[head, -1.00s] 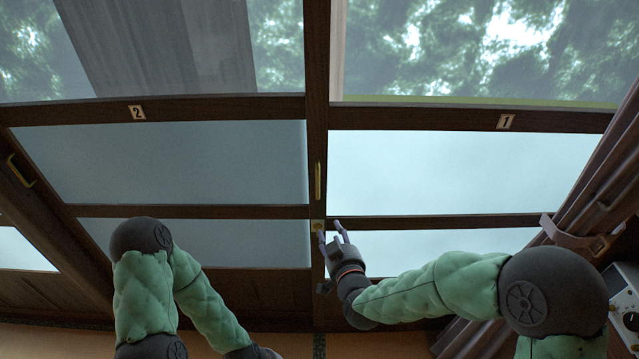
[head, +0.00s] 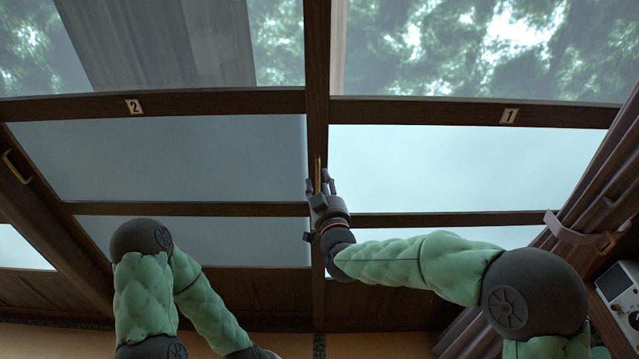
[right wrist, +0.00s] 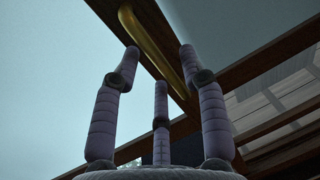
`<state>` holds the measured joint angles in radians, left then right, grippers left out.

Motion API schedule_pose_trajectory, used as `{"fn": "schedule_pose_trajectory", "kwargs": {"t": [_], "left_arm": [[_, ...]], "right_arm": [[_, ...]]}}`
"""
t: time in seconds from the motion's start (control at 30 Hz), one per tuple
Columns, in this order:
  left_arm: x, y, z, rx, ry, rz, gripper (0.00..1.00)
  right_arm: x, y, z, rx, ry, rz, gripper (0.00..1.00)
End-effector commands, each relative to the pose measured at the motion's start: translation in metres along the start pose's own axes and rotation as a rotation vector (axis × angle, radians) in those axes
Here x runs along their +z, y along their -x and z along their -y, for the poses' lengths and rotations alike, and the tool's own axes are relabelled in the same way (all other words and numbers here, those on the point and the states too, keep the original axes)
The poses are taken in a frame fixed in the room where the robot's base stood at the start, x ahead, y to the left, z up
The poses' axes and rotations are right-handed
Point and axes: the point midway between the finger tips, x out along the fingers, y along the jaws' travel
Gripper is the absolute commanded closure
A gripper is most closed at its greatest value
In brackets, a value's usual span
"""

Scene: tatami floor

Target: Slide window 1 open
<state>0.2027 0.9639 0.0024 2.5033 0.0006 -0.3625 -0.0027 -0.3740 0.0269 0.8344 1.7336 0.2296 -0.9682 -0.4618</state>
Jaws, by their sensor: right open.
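Window 1 (head: 440,165) is the right sliding panel, with a dark wood frame, a "1" label (head: 509,116) and pale lower panes. A brass handle (head: 318,165) stands upright on its left stile. My right gripper (head: 319,182) is open just below the handle, which its fingers partly hide. In the right wrist view the handle (right wrist: 150,45) runs across the gap between the spread fingertips (right wrist: 159,54). I cannot tell whether any finger touches it. My left arm hangs low, and its gripper is outside the picture.
Window 2 (head: 180,160), labelled "2", stands at the left, with another brass handle (head: 17,167) by its left edge. A gathered curtain with a tieback (head: 575,232) hangs at the right. A white device (head: 622,290) sits at the lower right.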

Motion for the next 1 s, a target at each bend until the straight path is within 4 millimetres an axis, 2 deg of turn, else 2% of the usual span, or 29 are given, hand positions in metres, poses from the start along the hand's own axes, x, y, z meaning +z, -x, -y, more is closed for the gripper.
{"fn": "schedule_pose_trajectory", "kwargs": {"t": [0.2,0.5,0.57,0.67,1.0], "left_arm": [[0.0,-0.004,0.001,0.0,0.0,0.0,1.0],[0.0,-0.004,0.001,0.0,0.0,0.0,1.0],[0.0,-0.004,0.001,0.0,0.0,0.0,1.0],[0.0,-0.004,0.001,0.0,0.0,0.0,1.0],[0.0,-0.004,0.001,0.0,0.0,0.0,1.0]], "right_arm": [[0.001,-0.016,0.0,0.0,0.0,0.0,0.57],[0.0,-0.018,0.0,-0.001,0.0,0.0,0.57],[0.0,-0.018,0.0,-0.001,0.0,0.0,0.71],[0.0,-0.018,0.0,0.0,0.0,0.0,1.0],[-0.001,-0.019,0.004,-0.001,0.0,0.0,1.0]]}}
